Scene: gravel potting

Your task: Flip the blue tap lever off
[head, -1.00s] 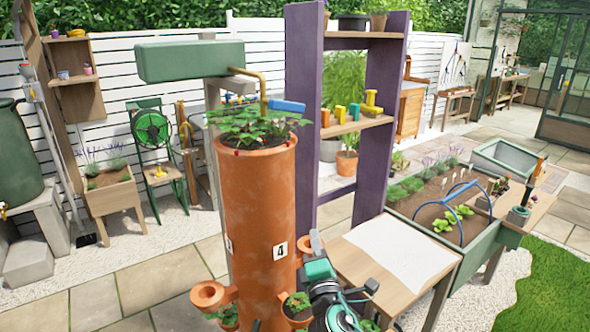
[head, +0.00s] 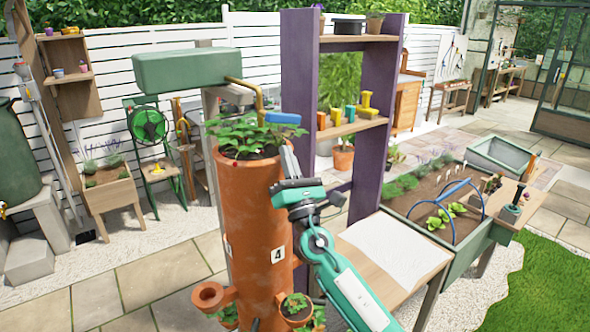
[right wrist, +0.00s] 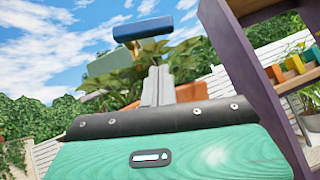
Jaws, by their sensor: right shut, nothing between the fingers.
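The blue tap lever (head: 283,118) sits at the end of a brass tap pipe (head: 252,96), above the plants on the tall terracotta tower planter (head: 250,205). It also shows in the right wrist view (right wrist: 143,29), above my fingertips. My right gripper (head: 287,150) is shut and empty. Its fingers point up, a little below the lever and beside the planter's rim. The fingers also show in the right wrist view (right wrist: 158,72), apart from the lever in the picture. My left gripper is not in view.
A green tank (head: 188,68) stands behind the tap. A purple shelf (head: 372,160) with colored pieces is close to the right of my arm. Planter pockets (head: 208,295) stick out low on the tower. A wooden table with a white sheet (head: 395,246) lies at right.

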